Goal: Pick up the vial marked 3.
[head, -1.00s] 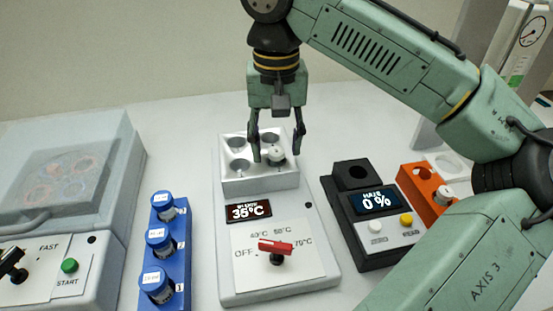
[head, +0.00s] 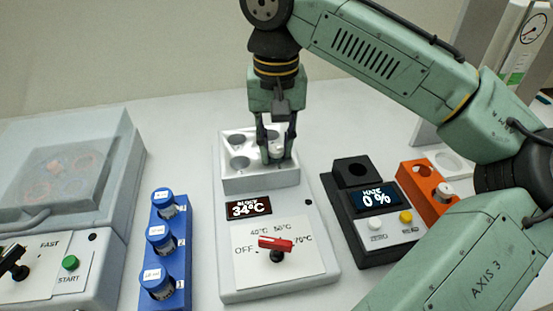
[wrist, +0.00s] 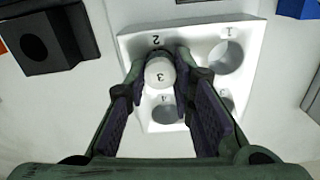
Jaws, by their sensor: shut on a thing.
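The vial marked 3 (wrist: 160,73) has a white cap with a "3" on top. It stands in a well of the white heating block (head: 262,182), in the near right part in the head view. My gripper (head: 277,156) points down and is shut on the vial, one finger on each side of the cap. In the wrist view the fingers of my gripper (wrist: 167,72) flank the cap. The vial's lower body is hidden in the well. The other wells, such as the one marked 1 (wrist: 226,57), look empty.
A black haze meter (head: 352,172) and an orange holder (head: 422,187) with a white-capped vial stand at the right. A clear-lidded machine (head: 120,165) is at the far left.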

